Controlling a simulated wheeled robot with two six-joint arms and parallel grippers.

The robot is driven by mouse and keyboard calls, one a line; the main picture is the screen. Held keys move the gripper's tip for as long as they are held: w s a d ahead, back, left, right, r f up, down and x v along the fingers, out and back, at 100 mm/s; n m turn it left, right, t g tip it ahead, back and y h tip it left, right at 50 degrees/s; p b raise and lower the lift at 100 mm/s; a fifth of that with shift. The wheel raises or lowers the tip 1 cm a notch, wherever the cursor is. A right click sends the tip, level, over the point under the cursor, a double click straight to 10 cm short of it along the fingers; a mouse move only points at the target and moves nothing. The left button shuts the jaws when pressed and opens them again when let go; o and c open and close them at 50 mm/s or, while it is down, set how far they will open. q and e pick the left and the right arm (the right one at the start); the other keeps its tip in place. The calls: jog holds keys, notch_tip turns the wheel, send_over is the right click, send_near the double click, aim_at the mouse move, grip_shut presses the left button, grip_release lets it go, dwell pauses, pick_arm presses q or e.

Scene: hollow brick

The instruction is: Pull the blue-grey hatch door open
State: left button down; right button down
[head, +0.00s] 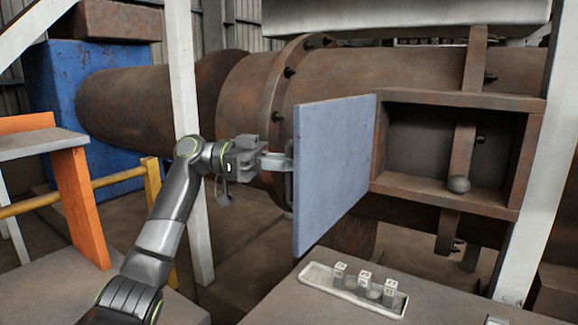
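The blue-grey hatch door (335,170) stands swung wide open, hinged at the left side of a rusty box frame (455,100). Its flat face is turned to the right and toward me. My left gripper (280,162) is at the door's outer left side, its fingers closed at the dark handle (288,186). The handle is partly hidden by the fingers and the door edge. My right gripper is not in view.
A tray (325,282) with several small marked blocks lies on the bench below the door. White posts (190,130) stand left and right. An orange-sided stand (80,200) is at left.

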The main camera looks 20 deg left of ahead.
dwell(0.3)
pick_arm(q)
jog(key=c, duration=1.5)
grip_release()
jog(key=shift+c, duration=0.2)
jog(key=shift+a, duration=0.1)
jog(key=a+b, duration=0.2)
jog(key=a, duration=1.5)
jog(key=shift+a+b, duration=0.15)
jog(key=shift+b, duration=0.25)
